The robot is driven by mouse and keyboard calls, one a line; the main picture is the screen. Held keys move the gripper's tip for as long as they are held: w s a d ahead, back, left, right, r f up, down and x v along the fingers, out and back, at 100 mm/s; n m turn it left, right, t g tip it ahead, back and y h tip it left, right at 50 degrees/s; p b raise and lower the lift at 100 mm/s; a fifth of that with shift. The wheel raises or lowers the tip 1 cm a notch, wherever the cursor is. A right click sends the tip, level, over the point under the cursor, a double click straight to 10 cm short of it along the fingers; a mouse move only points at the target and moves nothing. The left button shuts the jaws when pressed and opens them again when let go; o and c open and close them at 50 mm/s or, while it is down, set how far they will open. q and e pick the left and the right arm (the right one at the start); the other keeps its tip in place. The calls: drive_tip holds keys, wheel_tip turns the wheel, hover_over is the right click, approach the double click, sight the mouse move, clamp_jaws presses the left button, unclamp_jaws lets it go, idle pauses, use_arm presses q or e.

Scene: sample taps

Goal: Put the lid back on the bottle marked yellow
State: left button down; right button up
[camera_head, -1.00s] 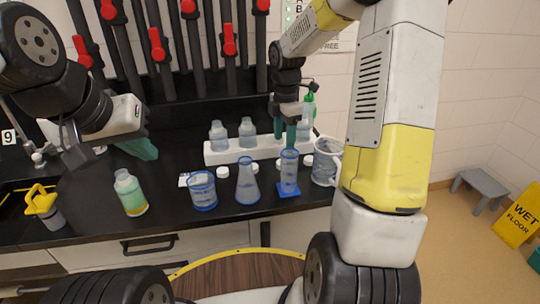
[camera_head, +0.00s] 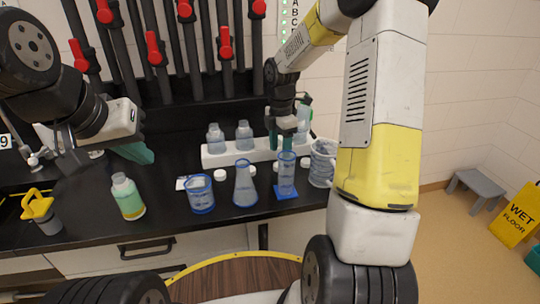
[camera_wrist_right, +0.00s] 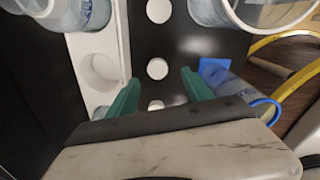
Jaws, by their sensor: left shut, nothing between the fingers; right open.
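A bottle (camera_head: 128,197) with pale green contents and a yellow band at its base stands front left on the black bench; I cannot read a mark on it. Clear bottles (camera_head: 215,138) stand in the white rack (camera_head: 222,158). Several white round lids (camera_head: 221,174) lie on the bench before the rack; the right wrist view shows a row of them (camera_wrist_right: 157,68). My right gripper (camera_head: 286,143) is open, pointing down by the rack's right end. In its wrist view, a lid (camera_wrist_right: 155,106) shows between the fingers, not gripped. My left gripper (camera_head: 140,153) is shut and empty, behind the yellow-banded bottle.
A blue-rimmed beaker (camera_head: 201,196), a flask (camera_head: 244,186) and a blue-based cylinder (camera_head: 286,180) stand along the front. A jug (camera_head: 322,165) is close on the right. A yellow-handled item (camera_head: 40,208) is at far left. Red-handled taps line the back.

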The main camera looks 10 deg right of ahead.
drive_tip(key=f, duration=0.5)
drive_tip(key=shift+w+a, duration=0.15)
drive_tip(key=shift+w, duration=0.05)
clamp_jaws()
